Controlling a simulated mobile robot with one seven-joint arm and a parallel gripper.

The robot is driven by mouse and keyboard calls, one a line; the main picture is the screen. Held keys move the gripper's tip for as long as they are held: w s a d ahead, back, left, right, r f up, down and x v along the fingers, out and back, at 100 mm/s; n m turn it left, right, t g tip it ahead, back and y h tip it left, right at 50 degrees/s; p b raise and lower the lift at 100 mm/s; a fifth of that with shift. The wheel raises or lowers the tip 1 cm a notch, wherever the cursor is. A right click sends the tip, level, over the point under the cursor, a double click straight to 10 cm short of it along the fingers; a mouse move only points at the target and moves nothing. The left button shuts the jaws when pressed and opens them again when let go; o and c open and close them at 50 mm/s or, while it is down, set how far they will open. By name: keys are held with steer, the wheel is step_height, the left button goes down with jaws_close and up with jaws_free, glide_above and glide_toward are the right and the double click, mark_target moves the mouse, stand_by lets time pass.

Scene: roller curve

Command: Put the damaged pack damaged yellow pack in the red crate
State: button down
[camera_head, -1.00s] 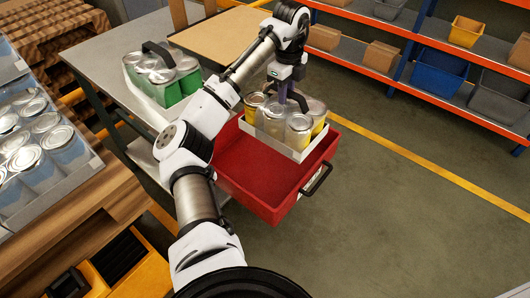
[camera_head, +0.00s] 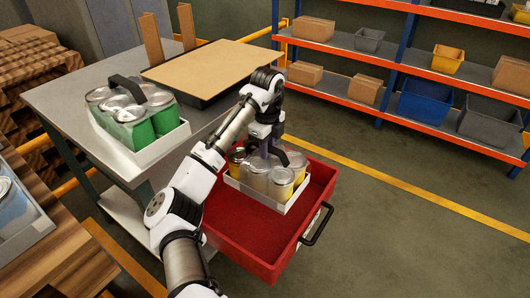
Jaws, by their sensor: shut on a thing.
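The yellow pack (camera_head: 281,187) is a white tray of yellow cans with a dark handle on top. My gripper (camera_head: 272,152) is shut on that handle from above, partly hidden by my wrist. The pack hangs roughly level over the back part of the red crate (camera_head: 262,238), with its lower part seemingly within the rim. I cannot tell whether its base touches the crate floor. The front part of the crate is empty, and a black handle (camera_head: 316,226) sits on its right side.
A green can pack (camera_head: 130,113) stands on the grey table (camera_head: 60,98) at the left. A brown board (camera_head: 212,67) lies at the table's back. Shelves with bins (camera_head: 425,100) stand at the back right. The floor to the right is clear.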

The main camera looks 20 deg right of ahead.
step_height(320, 180, down, 15)
steer(key=shift+r+b, duration=0.2)
steer(key=shift+b, duration=0.55)
steer(key=c, duration=1.3)
jaws_free()
steer(key=shift+f, duration=0.1)
step_height(320, 180, up, 12)
steer(key=shift+r+p, duration=0.1)
steer(key=shift+p, duration=0.55)
